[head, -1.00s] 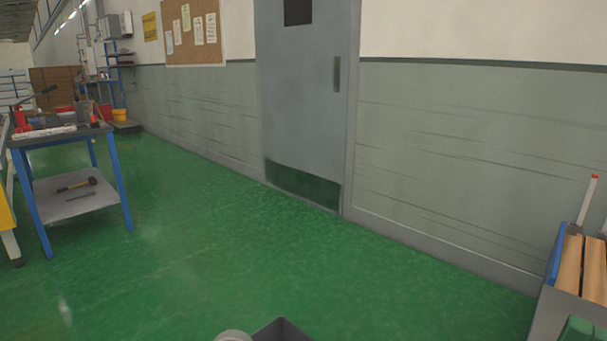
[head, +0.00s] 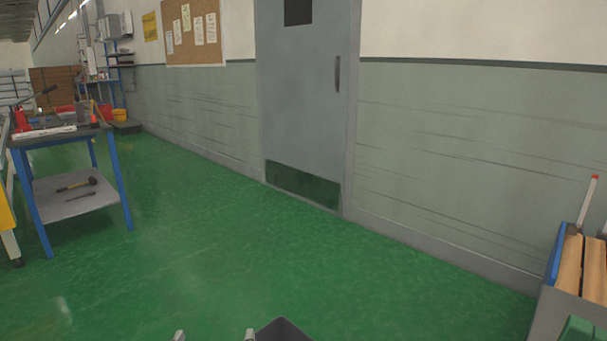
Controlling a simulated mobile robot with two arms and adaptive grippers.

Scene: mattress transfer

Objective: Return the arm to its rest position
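Two pale grey fingertips of what looks like my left gripper (head: 215,336) poke up at the bottom edge, left of the middle. They stand well apart, with only green floor showing between them. The rest of this gripper and its arm are cut off below the picture. My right gripper is not in view.
A blue-legged work table (head: 82,205) with tools stands at the left. A grey door (head: 305,110) and a long wall (head: 450,170) lie ahead. A bench with wooden slats (head: 570,266) is at the lower right. The green floor (head: 200,240) between is clear.

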